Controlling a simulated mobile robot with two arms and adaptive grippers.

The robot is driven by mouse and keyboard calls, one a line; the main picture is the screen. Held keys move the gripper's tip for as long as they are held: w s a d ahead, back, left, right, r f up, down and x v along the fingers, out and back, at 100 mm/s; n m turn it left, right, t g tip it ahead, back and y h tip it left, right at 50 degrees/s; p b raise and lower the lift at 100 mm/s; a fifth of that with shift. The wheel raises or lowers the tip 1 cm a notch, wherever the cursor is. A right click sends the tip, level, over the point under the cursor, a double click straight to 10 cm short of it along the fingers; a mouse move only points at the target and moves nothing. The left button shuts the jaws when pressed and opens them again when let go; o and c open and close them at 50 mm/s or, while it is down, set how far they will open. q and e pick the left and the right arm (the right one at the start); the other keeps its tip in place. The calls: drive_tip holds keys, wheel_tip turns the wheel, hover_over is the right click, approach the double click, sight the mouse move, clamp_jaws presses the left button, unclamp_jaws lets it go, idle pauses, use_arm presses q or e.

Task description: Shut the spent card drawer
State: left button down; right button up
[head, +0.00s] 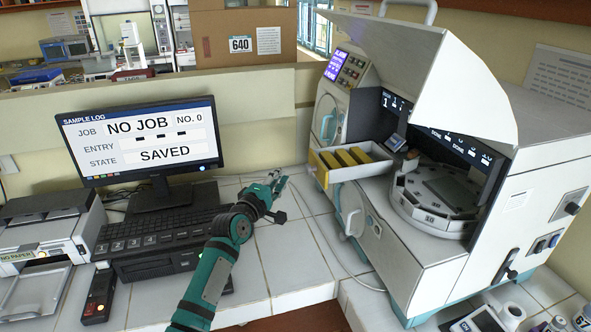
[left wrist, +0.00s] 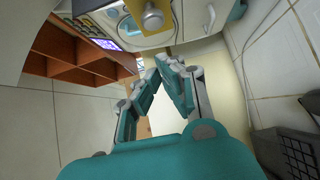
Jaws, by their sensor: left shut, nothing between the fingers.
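The spent card drawer (head: 345,172) sticks out of the left front of the white incubator machine in the head view. It is open, and several yellow cards (head: 356,156) lie in it. My left gripper (head: 279,181) is shut and empty, low over the white tiled counter. It is to the left of the drawer front and apart from it. In the left wrist view its fingers (left wrist: 168,62) come together at the tips with nothing between them. My right gripper is not in view.
The incubator machine (head: 437,270) has its hood raised over a round carousel (head: 430,205). A monitor (head: 140,140) reading "NO JOB" and a keyboard (head: 150,232) stand to the left. A thin cable crosses the tiles below the drawer. The tiles (head: 290,250) right of my forearm are mostly clear.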

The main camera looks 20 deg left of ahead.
use_arm(q)
drive_tip(key=w+d+p, duration=0.1)
drive_tip(key=w, duration=0.1)
drive_tip(key=w+d+p, duration=0.1)
drive_tip(key=w+d, duration=0.1)
drive_tip(key=shift+w+d, duration=0.15)
drive_tip(key=shift+d, duration=0.05)
